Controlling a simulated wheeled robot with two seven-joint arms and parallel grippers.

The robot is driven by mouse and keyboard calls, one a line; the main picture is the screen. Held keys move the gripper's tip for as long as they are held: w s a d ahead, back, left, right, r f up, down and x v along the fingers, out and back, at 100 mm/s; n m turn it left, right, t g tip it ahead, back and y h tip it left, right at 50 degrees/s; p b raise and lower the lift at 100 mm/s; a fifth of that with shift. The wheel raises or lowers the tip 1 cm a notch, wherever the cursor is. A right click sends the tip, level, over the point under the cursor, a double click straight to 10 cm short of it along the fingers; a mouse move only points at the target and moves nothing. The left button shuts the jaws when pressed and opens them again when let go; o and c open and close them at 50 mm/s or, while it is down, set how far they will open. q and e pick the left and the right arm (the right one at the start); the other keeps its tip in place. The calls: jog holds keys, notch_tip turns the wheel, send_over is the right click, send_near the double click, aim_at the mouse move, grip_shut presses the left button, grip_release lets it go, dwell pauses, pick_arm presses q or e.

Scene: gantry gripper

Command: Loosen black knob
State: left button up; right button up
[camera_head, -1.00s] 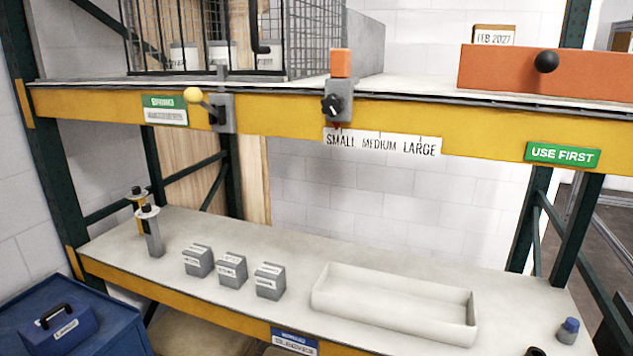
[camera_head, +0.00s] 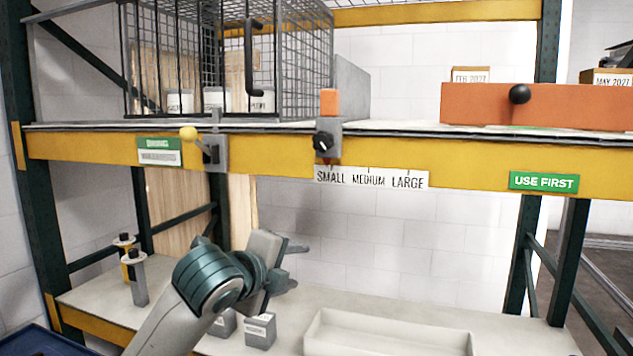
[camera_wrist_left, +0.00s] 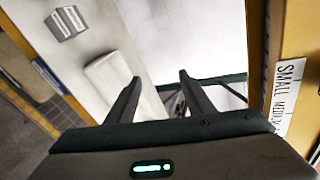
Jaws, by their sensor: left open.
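The black knob (camera_head: 323,143) is on the front of a grey bracket (camera_head: 329,126) clamped on the yellow shelf beam, with an orange block (camera_head: 329,102) on top. A white SMALL MEDIUM LARGE strip (camera_head: 371,179) is just below it; the strip also shows at the right of the left wrist view (camera_wrist_left: 287,92). My left gripper (camera_head: 290,265) is below and slightly left of the knob, under the beam, touching nothing that I can see. Its two fingers are apart and empty in the left wrist view (camera_wrist_left: 158,90). The knob is not visible there. My right gripper is not in view.
The yellow beam (camera_head: 450,175) runs above my left gripper. A wire cage (camera_head: 210,60), a yellow-ball lever (camera_head: 189,133) and an orange drawer (camera_head: 600,107) with a black ball are on the upper shelf. Grey blocks (camera_head: 260,332) and a white tray (camera_head: 385,338) are below.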

pick_arm(q)
jog(key=s+r+m+t, duration=0.4)
jog(key=s+r+m, duration=1)
jog(key=s+r, duration=0.7)
notch_tip(320, 180, up, 3)
jog(key=shift+a+f+b, duration=0.2)
jog(key=shift+a+b, duration=0.1)
jog(key=shift+b, duration=0.15)
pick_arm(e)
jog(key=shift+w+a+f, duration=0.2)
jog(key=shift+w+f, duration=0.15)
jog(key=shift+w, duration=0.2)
pick_arm(q)
jog(key=shift+w, duration=0.1)
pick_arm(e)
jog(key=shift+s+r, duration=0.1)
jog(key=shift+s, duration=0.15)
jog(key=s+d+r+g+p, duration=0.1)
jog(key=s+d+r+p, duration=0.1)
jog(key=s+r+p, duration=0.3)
pick_arm(q)
jog(key=p, duration=0.8)
send_near(321, 144)
jog(key=p+x, duration=0.3)
jog(key=x, duration=0.5)
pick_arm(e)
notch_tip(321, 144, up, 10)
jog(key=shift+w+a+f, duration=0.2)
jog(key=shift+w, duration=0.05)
